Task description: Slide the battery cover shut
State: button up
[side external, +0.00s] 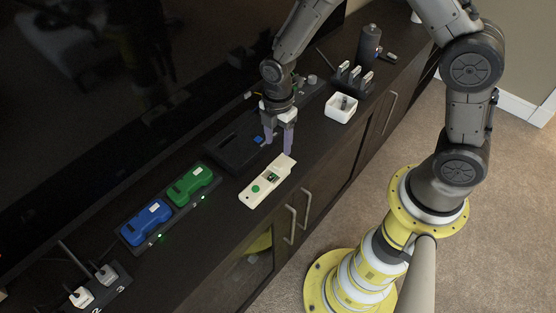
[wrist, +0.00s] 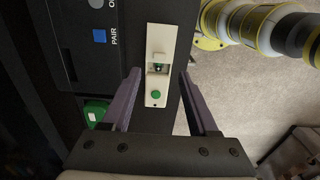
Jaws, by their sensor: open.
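A cream handheld device (side external: 257,193) with a round green button lies on the dark cabinet top. Its battery compartment (side external: 272,177) is open, with something green and dark inside. The pale battery cover (side external: 284,165) sits at the device's far end from the button, slid back from the opening. In the wrist view the cover (wrist: 160,42) is at the top, the open compartment (wrist: 158,69) below it and the button lower down. My gripper (side external: 278,146) is open and empty, near the cover end. In the wrist view its fingers (wrist: 159,74) appear on either side of the device, apart from it.
A black box (side external: 228,147) with a blue PAIR button lies beside the device. Green (side external: 190,185) and blue (side external: 146,222) units sit in a dock to the left. A white square container (side external: 341,108) stands at the right. The cabinet's front edge is close to the device.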

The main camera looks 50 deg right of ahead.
aim_at(278, 166)
notch_tip(278, 166, down, 8)
jog(key=shift+f, duration=0.25)
grip_shut()
dwell(0.4)
dwell(1.1)
